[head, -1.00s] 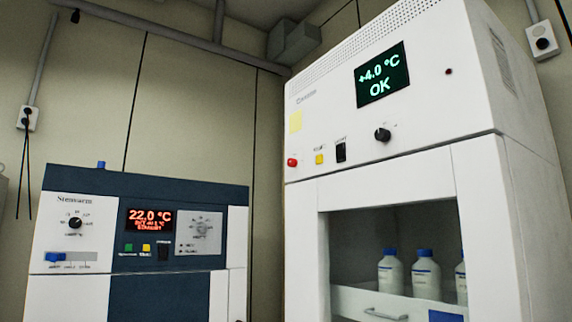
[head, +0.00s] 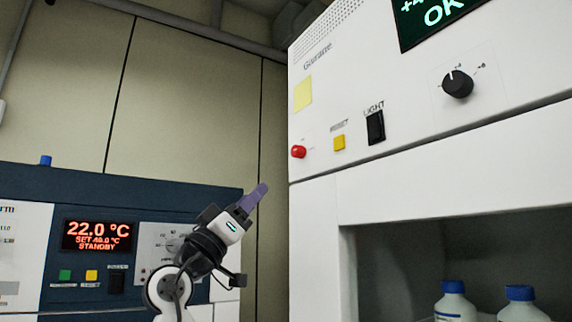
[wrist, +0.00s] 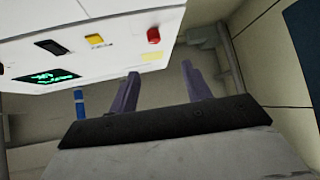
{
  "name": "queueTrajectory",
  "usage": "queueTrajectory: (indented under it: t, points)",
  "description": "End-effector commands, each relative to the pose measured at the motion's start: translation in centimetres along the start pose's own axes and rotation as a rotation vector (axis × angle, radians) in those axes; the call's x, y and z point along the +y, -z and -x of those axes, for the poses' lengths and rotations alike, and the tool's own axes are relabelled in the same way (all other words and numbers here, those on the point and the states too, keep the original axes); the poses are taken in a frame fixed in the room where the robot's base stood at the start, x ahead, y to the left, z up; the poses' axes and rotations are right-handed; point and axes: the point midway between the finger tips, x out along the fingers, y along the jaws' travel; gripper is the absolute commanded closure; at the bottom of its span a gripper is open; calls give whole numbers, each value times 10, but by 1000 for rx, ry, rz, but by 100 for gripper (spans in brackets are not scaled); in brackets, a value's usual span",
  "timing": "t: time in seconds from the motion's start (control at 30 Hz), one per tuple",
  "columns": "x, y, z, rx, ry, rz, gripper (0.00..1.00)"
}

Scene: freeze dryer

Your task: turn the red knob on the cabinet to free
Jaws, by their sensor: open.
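The red knob (head: 298,152) sits at the lower left of the white cabinet's (head: 380,190) front panel, left of a yellow reset button (head: 339,143). In the wrist view the red knob (wrist: 154,35) shows near the top middle, beyond the fingertips. My gripper (head: 258,194) is below and left of the knob in the head view, apart from it. Its two purple fingers (wrist: 160,82) are spread apart with nothing between them. The marks around the knob are too small to read.
A black light switch (head: 375,127) and a black dial (head: 457,84) are further right on the panel. A yellow note (head: 303,94) is above the knob. A blue-fronted unit (head: 120,210) stands at the left. Bottles (head: 455,301) stand inside the white cabinet's opening.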

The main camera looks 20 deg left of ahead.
Motion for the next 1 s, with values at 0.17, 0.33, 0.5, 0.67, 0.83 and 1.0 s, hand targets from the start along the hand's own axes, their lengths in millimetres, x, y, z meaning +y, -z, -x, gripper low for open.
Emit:
queueTrajectory:
  t: [0.17,0.33,0.5,0.67,0.83,1.0]
  points:
    - [12,-1,-16,-40,-43,29,51]
    - [14,0,-40,-41,-43,32,51]
    - [15,-1,-77,-41,-41,31,51]
    - [16,-2,-111,-39,-41,30,51]
    - [16,-3,-136,-38,-40,30,51]
    - [16,-6,-148,-38,-40,29,51]
